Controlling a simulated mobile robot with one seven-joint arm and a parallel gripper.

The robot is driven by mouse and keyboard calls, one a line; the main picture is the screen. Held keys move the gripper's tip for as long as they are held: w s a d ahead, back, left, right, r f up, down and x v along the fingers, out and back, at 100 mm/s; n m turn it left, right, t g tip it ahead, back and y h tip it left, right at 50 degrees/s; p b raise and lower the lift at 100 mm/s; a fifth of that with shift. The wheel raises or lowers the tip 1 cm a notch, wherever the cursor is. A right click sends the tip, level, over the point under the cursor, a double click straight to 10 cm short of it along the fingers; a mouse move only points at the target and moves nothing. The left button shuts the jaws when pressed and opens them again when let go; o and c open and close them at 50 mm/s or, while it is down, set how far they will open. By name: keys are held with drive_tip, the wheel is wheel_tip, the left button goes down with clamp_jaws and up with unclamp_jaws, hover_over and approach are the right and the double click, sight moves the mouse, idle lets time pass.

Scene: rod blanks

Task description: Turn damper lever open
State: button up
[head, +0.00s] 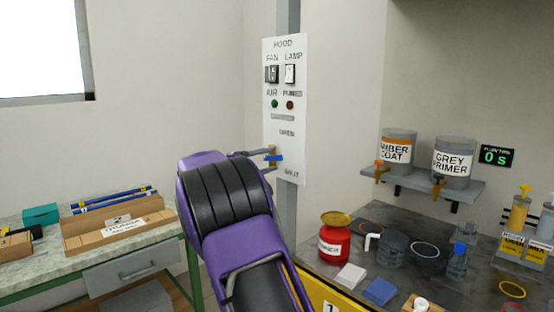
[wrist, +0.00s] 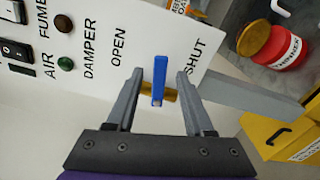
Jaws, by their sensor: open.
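The damper lever, a blue bar on a brass-coloured mount, is on the white hood panel in the head view (head: 275,157) and in the wrist view (wrist: 159,75). It sits between the printed words OPEN and SHUT, roughly level across the panel. My gripper (head: 267,160) is at the panel's lower left edge in the head view. In the wrist view my gripper (wrist: 159,88) is open, with one finger on each side of the lever. Gaps show between the lever and both fingers. Nothing is held.
The hood panel (head: 286,90) also carries two switches and two round lamps. A workbench (head: 100,255) with boxes stands left.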

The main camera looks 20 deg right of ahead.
sight(275, 158)
drive_tip(key=shift+x, duration=1.8)
clamp_jaws()
